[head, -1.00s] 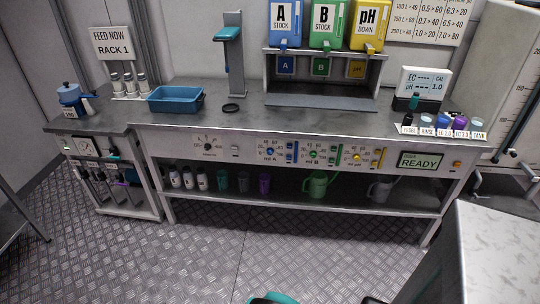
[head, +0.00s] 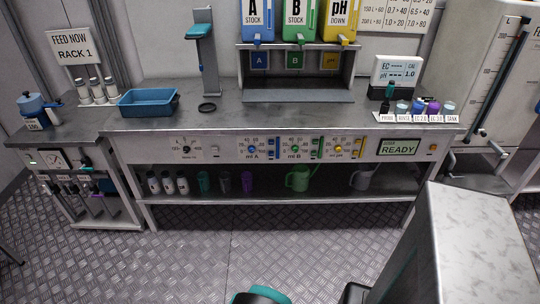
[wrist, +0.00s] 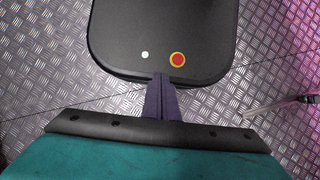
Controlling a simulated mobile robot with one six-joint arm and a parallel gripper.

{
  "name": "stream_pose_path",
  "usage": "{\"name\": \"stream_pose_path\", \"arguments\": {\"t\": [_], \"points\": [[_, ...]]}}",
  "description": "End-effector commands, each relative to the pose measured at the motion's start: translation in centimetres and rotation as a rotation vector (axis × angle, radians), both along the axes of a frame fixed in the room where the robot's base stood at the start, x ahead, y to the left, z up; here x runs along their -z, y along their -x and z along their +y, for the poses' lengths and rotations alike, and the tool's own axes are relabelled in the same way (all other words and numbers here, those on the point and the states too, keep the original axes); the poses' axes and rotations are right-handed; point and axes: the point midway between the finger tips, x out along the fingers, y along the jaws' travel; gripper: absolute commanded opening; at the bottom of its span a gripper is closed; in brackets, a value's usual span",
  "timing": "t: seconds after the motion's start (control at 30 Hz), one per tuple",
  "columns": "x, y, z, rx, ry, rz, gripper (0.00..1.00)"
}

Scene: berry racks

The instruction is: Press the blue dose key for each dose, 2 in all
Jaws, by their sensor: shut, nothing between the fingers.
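The dosing panel (head: 220,151) runs along the front of the bench. Its A section has a blue dial (head: 253,149) and a blue upright key or strip (head: 274,148) beside it; which part presses is too small to tell. Green B and yellow pH sections follow to the right. The panel's display (head: 399,147) reads READY. My gripper (wrist: 161,82) is shut and empty in the wrist view, pointing down over the floor, well away from the panel. The fingers are not visible in the head view.
Blue A (head: 257,20), green B (head: 299,20) and yellow pH (head: 341,22) stock containers hang above the bench. A blue tray (head: 148,102) and small bottles stand on top. A grey-topped block (head: 470,235) fills the right foreground. The patterned floor before the bench is clear.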

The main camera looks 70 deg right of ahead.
Motion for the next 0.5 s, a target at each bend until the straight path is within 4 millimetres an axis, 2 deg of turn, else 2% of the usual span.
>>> {"name": "stream_pose_path", "arguments": {"t": [0.17,0.27,0.5], "points": [[0.3,-2.1,-2.2,0.005,0.023,-0.044,0.0],[0.3,-4.0,-4.3,0.012,0.048,-0.083,0.0],[-0.1,-9.0,-12.2,0.01,0.139,-0.195,0.0]]}}
